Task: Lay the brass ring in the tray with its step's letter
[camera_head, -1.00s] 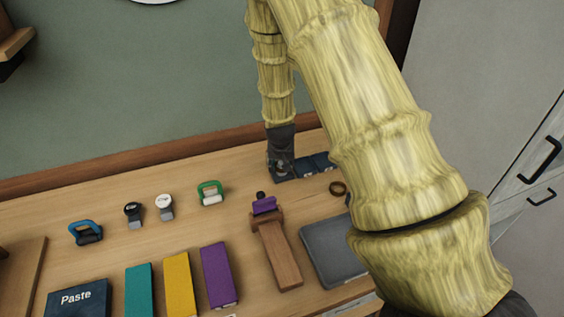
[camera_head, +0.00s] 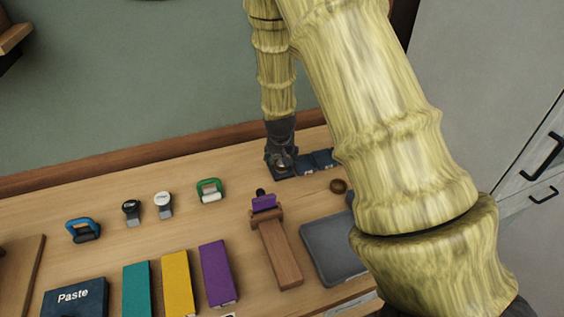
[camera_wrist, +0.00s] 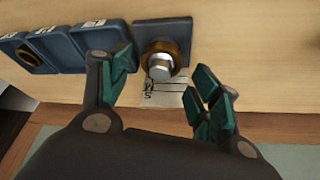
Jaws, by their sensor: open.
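My gripper (camera_wrist: 165,95) is open at the far edge of the bench, its teal-padded fingers apart. It also shows in the head view (camera_head: 281,166). Just beyond the fingertips in the wrist view is a dark blue square tray (camera_wrist: 180,27). On it sits a brass-coloured round rim (camera_wrist: 174,50) with a silver cylinder (camera_wrist: 159,68) in its middle; I cannot tell if they are one piece. More blue lettered trays (camera_wrist: 100,38) adjoin it, their letters unclear. A small brownish ring (camera_head: 338,186) lies on the bench.
A grey flat pad (camera_head: 330,250), a wooden holder with a purple piece (camera_head: 276,250), coloured blocks (camera_head: 216,272) and several small handled items (camera_head: 209,190) occupy the bench. My arm hides the bench's right side.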

